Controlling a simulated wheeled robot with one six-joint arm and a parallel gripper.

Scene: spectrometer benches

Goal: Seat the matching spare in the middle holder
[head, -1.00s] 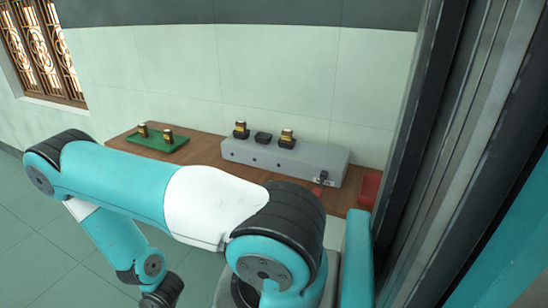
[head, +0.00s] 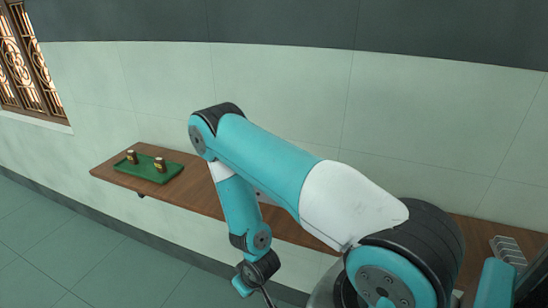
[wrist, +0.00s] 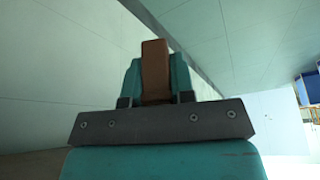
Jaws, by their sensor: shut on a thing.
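My gripper (wrist: 156,76) shows in the wrist view with its two teal fingers closed on the sides of a brown block-like thing (wrist: 155,52). The far end of that thing is beyond the fingertips and I cannot tell what it is from this side. In the head view a green tray (head: 147,175) lies on the left of the wooden bench. Two small dark cylinders with gold bands, a left one (head: 131,157) and a right one (head: 160,164), stand upright on it. No middle holder shows; my arm covers part of the bench.
The wooden bench (head: 203,195) runs along a pale wall, bare just right of the tray. A grey ribbed rack (head: 509,250) stands at its far right. A barred window (head: 30,65) is at upper left. Open floor (head: 60,265) lies in front of the bench.

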